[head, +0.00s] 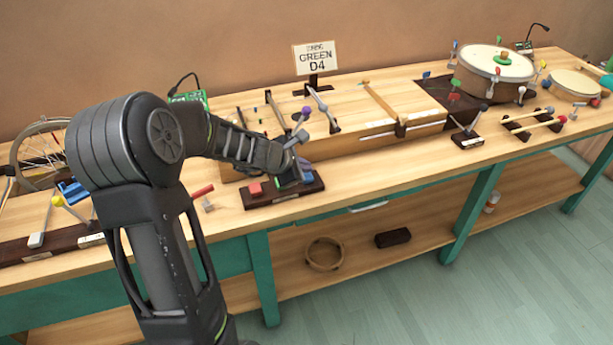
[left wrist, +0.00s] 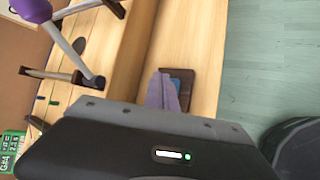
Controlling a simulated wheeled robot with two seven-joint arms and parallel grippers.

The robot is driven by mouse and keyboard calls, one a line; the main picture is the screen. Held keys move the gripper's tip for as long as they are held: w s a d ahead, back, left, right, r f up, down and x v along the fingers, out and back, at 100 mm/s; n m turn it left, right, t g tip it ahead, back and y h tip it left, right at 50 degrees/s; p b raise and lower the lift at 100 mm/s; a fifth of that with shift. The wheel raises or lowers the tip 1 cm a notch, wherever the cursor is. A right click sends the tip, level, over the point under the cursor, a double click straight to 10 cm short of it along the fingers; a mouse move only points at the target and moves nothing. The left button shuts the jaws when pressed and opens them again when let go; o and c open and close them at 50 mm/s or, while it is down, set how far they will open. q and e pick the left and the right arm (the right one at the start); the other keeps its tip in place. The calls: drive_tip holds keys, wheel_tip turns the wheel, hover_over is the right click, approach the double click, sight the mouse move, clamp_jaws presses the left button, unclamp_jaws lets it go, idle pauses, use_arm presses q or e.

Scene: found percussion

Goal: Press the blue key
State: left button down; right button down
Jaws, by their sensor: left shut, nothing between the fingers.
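A dark wooden key block (head: 262,202) sits near the front edge of the bench. A red key (head: 256,188) shows at its left end. My left gripper (head: 298,172) is shut and empty, low over the right part of the block, and partly hides the keys there. In the left wrist view the purple-grey fingers (left wrist: 163,92) lie right beside the blue key (left wrist: 177,84) on the dark base (left wrist: 188,95). I cannot tell whether they touch it. My right gripper is not in view.
A long wooden box (head: 350,142) with mallets and bars lies just behind the block. A sign reading "GREEN D4" (head: 317,59) stands at the back. A drum (head: 494,72) is on the right. A bicycle wheel (head: 40,150) is on the left.

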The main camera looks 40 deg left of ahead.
use_arm(q)
drive_tip(key=shift+f+b, duration=0.6)
drive_tip(key=shift+f, duration=0.05)
idle(0.8)
drive_tip(key=shift+r, duration=0.2)
drive_tip(key=shift+r+p, duration=0.8)
drive_tip(key=shift+p, duration=0.15)
drive_tip(key=shift+r, duration=0.1)
wheel_tip(320, 180, up, 5)
drive_tip(key=p, duration=0.4)
drive_tip(key=shift+p, duration=0.4)
